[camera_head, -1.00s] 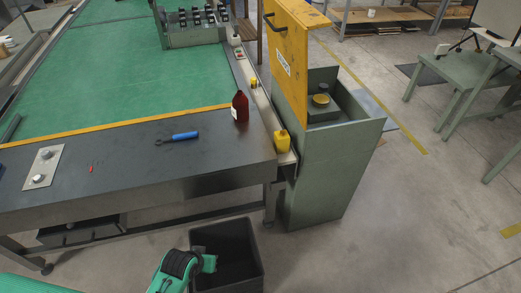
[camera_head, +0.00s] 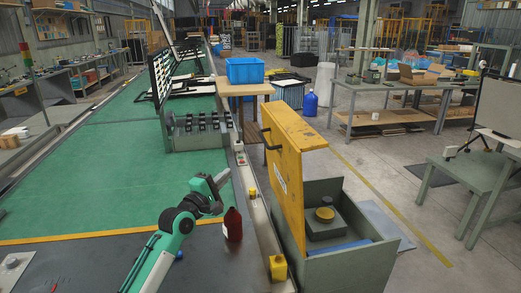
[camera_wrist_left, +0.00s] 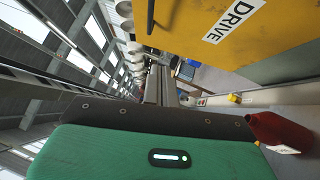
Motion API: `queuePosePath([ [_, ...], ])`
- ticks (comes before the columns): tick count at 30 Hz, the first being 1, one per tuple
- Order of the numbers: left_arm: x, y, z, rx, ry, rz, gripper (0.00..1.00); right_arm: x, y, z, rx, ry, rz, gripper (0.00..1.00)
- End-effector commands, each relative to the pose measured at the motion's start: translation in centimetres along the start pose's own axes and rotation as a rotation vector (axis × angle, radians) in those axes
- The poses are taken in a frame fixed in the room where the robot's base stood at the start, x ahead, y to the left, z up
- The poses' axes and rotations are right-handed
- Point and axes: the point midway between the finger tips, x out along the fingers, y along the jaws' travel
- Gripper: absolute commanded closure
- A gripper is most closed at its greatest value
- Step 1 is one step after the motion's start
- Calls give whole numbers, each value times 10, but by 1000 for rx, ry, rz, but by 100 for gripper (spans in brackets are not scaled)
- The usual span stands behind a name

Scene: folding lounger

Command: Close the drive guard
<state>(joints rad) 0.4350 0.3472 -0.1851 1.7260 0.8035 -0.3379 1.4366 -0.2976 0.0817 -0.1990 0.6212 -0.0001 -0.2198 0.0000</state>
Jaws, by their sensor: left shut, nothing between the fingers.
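The drive guard (camera_head: 289,140) is a yellow panel standing raised, nearly upright, on the left side of an open-topped green housing (camera_head: 370,262). Its dark handle (camera_head: 267,141) is on the face toward the conveyor. In the left wrist view, the guard (camera_wrist_left: 215,50) with its "DRIVE" label fills the upper right, and part of the dark handle (camera_wrist_left: 150,16) shows at the top. My left gripper (camera_head: 222,181) is shut and empty over the conveyor end, left of the guard and apart from it. My right gripper is not in view.
A dark red bottle (camera_head: 233,225) stands close below my left gripper; it also shows in the wrist view (camera_wrist_left: 278,132).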

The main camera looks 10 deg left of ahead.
Motion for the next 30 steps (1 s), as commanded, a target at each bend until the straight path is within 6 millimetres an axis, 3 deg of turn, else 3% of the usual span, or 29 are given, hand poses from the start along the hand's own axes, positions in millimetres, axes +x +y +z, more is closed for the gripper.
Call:
queuePosePath([
  [3, 6, 16, -2, -43, -5, 36, 100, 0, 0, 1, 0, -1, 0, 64],
  [8, 19, 20, -2, -52, -6, 42, 100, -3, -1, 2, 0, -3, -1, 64],
  [24, 108, 23, -2, -46, -5, 39, 100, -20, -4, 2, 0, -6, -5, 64],
  [30, 128, 26, 20, -50, -6, 40, 100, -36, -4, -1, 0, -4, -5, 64],
])
